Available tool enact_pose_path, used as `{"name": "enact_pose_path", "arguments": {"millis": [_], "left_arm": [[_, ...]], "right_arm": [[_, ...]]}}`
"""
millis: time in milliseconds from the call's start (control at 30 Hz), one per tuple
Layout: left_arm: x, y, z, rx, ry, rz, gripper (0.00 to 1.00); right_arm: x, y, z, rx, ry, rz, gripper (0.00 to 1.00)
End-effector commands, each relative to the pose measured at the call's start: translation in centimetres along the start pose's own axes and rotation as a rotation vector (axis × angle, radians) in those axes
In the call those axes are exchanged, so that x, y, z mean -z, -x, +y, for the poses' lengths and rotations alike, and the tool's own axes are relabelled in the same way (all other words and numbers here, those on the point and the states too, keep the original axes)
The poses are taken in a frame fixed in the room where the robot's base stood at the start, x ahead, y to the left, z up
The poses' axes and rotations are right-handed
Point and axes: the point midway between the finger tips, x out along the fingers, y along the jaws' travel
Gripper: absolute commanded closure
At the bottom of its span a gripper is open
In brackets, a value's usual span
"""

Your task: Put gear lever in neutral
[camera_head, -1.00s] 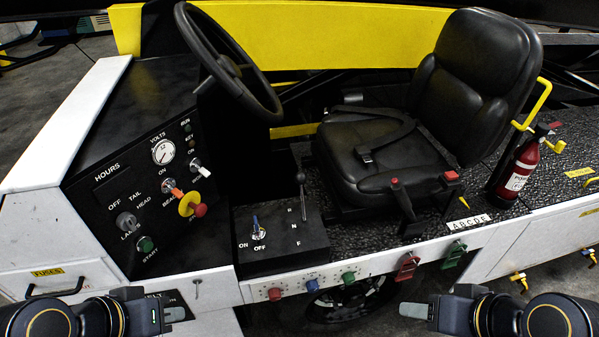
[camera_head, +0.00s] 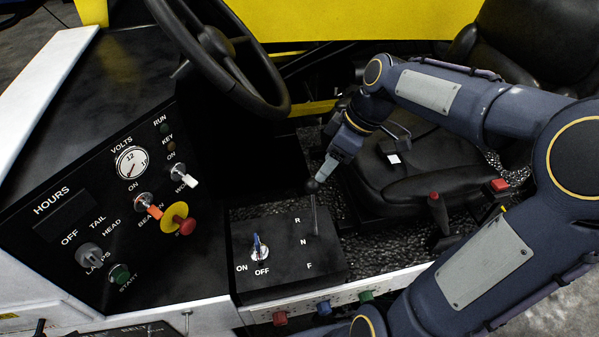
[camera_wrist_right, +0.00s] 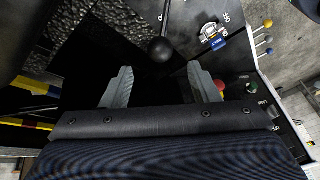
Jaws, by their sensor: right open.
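The gear lever (camera_head: 314,212) is a thin rod with a round black knob, standing on a black box marked R, N and F. It stands near the R and N end; I cannot tell its exact notch. My right gripper (camera_head: 322,178) reaches in from the right, its tips close to the knob. In the right wrist view, my right gripper (camera_wrist_right: 160,72) is open, with empty space between its two grey fingers. The lever knob (camera_wrist_right: 161,49) shows just beyond the fingertips, roughly centred between them, with no clear contact. My left gripper is out of view.
An ON/OFF switch (camera_head: 260,250) stands on the box left of the lever. The steering wheel (camera_head: 228,58) is above left. The black seat (camera_head: 425,185) is close on the right, partly behind my arm. A red-tipped lever (camera_head: 437,210) stands beside it.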

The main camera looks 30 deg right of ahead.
Motion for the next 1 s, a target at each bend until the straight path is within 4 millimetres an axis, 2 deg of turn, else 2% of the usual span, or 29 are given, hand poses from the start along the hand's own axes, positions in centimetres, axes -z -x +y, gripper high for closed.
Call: {"name": "enact_pose_path", "arguments": {"millis": [200, 400, 767, 1000], "left_arm": [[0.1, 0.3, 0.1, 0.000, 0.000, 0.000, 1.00], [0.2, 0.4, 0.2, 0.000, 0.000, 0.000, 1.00], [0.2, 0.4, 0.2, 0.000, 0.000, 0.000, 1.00], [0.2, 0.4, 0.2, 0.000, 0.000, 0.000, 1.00]], "right_arm": [[-0.1, -3.6, -0.2, 0.005, -0.002, -0.004, 0.45], [-0.1, -6.0, -0.1, 0.002, -0.002, -0.003, 0.45], [-0.1, -6.7, -0.1, 0.000, -0.002, -0.001, 0.45], [-0.1, -6.7, -0.1, -0.001, -0.002, -0.001, 0.75]]}}
